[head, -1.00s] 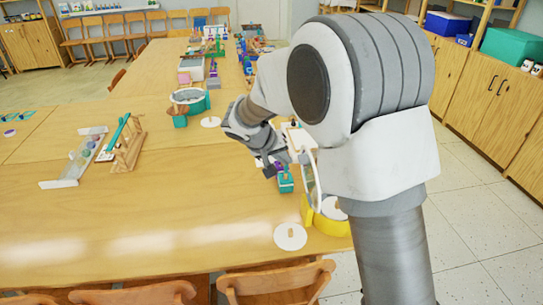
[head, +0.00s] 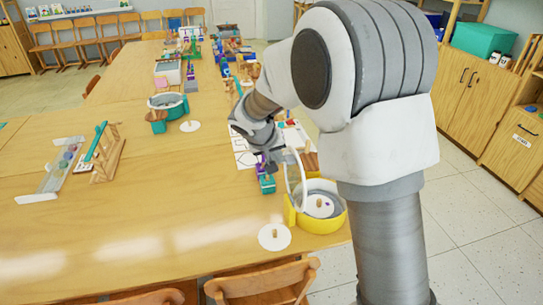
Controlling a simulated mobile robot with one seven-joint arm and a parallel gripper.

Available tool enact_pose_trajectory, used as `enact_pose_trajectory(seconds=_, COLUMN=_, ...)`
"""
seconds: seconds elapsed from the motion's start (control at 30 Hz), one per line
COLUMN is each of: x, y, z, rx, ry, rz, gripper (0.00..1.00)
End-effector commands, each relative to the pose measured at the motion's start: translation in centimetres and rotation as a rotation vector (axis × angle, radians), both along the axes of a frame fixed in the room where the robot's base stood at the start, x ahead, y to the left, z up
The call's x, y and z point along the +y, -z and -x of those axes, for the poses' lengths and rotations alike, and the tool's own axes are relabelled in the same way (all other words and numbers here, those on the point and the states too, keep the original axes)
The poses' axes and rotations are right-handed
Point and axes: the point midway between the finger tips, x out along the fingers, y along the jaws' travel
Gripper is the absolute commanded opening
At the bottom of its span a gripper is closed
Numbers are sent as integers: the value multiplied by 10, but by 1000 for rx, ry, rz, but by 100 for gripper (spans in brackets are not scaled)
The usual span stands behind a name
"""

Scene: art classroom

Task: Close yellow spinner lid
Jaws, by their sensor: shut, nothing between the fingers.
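The yellow spinner (head: 325,224) is a round yellow tub near the right edge of the table, partly beside my arm. A white disc (head: 318,206) with a small wooden knob sits inside it. Its lid (head: 300,182) stands raised, seen nearly edge-on as a pale upright rim at the tub's left side. My gripper (head: 271,165) is shut and empty, just left of the raised lid and above a small teal and purple object (head: 266,183). I cannot tell whether it touches the lid.
A white disc with a knob (head: 274,237) lies on the table left of the tub. A teal spinner (head: 172,106) and a wooden rack (head: 107,153) stand farther left. Chairs (head: 265,284) line the near edge. The table's middle left is clear.

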Motion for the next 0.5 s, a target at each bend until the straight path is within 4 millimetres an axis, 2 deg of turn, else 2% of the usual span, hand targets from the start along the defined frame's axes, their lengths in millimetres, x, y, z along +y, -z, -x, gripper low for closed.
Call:
enact_pose_trajectory(seconds=0.1, x=-16, y=-9, z=-3, rx=12, ry=8, rz=-63, gripper=0)
enact_pose_trajectory(seconds=0.5, x=-58, y=-12, z=-11, rx=55, ry=7, rz=-270, gripper=0)
